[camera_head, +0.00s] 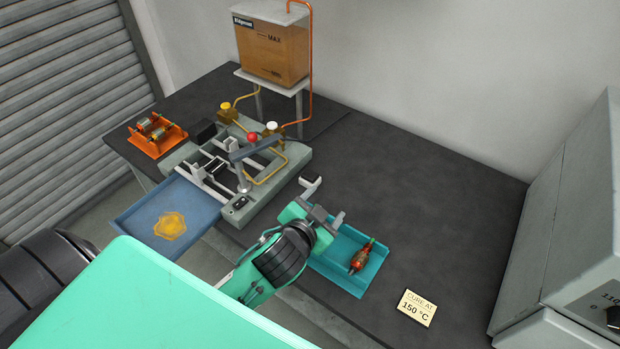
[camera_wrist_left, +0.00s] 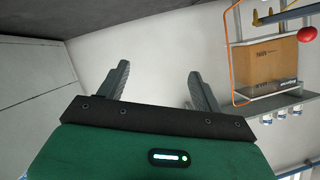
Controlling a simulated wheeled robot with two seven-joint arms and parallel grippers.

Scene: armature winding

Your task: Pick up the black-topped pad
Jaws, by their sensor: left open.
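A small black-topped pad (camera_head: 311,178) with a pale body lies on the dark bench, just right of the grey-green machine. My left gripper (camera_head: 325,213) is open, just below and slightly right of the pad in the head view, over the teal tray's back left corner. Nothing shows between its fingers. In the left wrist view the open left gripper (camera_wrist_left: 161,86) has bare wall between its fingers, and the pad does not show there. My right gripper is not in view.
The teal tray (camera_head: 371,274) holds a red-and-brown armature (camera_head: 362,256). The machine (camera_head: 287,165) has a red-knobbed lever (camera_head: 252,137). A blue tray (camera_head: 134,218), an orange rack (camera_head: 158,148) and an amber tank (camera_head: 271,50) stand around it. The bench right of the pad is clear.

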